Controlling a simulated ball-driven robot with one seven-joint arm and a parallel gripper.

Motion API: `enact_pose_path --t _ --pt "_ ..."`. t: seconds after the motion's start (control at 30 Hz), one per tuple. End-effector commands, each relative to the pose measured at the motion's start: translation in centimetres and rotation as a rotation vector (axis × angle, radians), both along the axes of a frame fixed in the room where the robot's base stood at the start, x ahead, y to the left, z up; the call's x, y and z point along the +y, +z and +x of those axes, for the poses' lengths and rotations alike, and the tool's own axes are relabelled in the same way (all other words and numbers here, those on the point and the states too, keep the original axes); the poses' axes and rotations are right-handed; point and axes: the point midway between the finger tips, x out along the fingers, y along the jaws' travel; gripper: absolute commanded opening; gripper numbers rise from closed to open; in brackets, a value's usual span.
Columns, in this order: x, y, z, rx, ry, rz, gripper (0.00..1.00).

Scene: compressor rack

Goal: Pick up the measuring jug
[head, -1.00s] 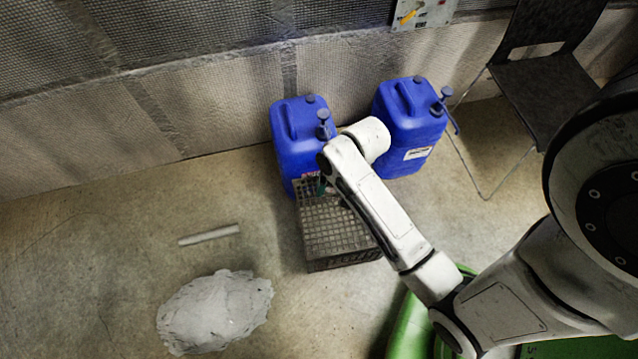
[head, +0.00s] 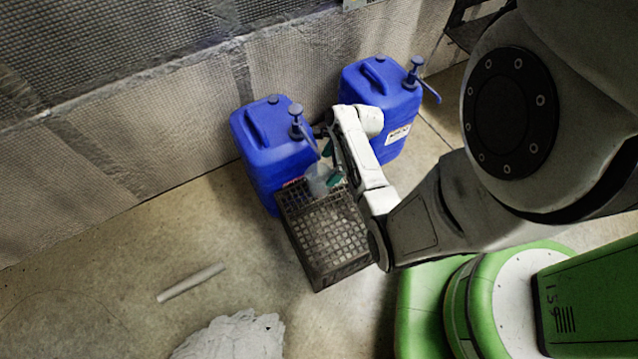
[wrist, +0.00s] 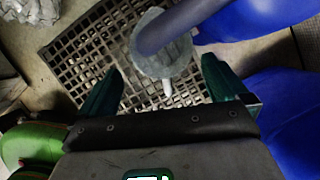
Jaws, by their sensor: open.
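The measuring jug (head: 318,179) is a pale translucent vessel on the far end of a dark grid-topped crate (head: 326,236), close to the left blue canister. In the wrist view the jug (wrist: 165,64) appears between and just ahead of my teal fingertips, with a pale pointed part towards me. A blue dispensing spout (wrist: 188,22) crosses over the jug and hides part of it. My gripper (head: 331,164) is open beside the jug on its right in the head view; its fingers (wrist: 163,78) hold nothing. I cannot tell whether they touch the jug.
Two blue canisters with pumps, a left one (head: 270,150) and a right one (head: 385,100), stand by the padded wall (head: 150,120) behind the crate. A pale tube (head: 191,283) and a grey crumpled heap (head: 232,338) lie on the floor at left.

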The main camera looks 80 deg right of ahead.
Motion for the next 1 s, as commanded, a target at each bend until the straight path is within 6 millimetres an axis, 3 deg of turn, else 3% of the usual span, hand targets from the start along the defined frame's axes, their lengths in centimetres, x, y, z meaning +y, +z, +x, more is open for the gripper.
enact_pose_path --t 0.53,0.87,1.0 --pt "0.4 -5.6 2.4 0.001 0.003 -0.001 1.0" --pt "0.5 -5.9 2.7 0.001 0.003 -0.001 1.0" --pt "0.5 -5.9 2.7 0.001 0.003 -0.001 0.87"
